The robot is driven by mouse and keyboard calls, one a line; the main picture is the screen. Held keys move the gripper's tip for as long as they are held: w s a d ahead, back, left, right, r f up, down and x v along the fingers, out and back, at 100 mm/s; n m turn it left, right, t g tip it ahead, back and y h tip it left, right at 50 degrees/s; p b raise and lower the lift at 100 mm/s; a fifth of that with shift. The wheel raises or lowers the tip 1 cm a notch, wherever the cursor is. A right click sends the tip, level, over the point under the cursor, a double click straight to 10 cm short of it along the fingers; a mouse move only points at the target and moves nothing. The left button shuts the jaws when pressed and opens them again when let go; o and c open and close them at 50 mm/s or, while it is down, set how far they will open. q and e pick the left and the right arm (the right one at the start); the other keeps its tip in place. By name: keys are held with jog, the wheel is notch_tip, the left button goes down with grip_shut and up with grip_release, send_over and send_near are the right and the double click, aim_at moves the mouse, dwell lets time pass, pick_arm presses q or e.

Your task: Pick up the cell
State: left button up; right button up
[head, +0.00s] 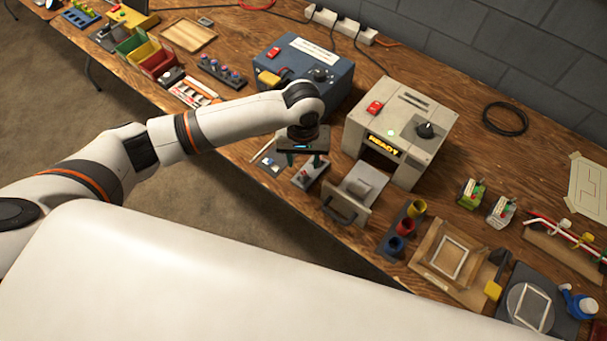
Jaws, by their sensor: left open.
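My left gripper (303,160) reaches in from the left and points down over the bench, its two dark green fingers apart. Below and between the fingers is a small grey holder (313,175) with a small reddish part on it. This may be where the cell is, but it is too small and partly covered to be sure. I cannot tell whether the fingers touch anything. A beige charger (416,125) with a lit READY display stands right of the gripper, its drawer-like front piece (352,195) with a handle out in front. My right gripper is not in view.
A blue box (305,72) with a dial stands behind my left arm. Coloured cups (407,224), two small blocks (471,193) with green and white parts and a wooden frame tray (447,258) lie to the right. Bare wood (455,150) shows right of the charger.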

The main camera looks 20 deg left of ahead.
aim_at(303, 173)
pick_arm(q)
notch_tip(303, 173, down, 5)
jog(key=shift+s+r, duration=0.1)
grip_shut()
dwell(0.3)
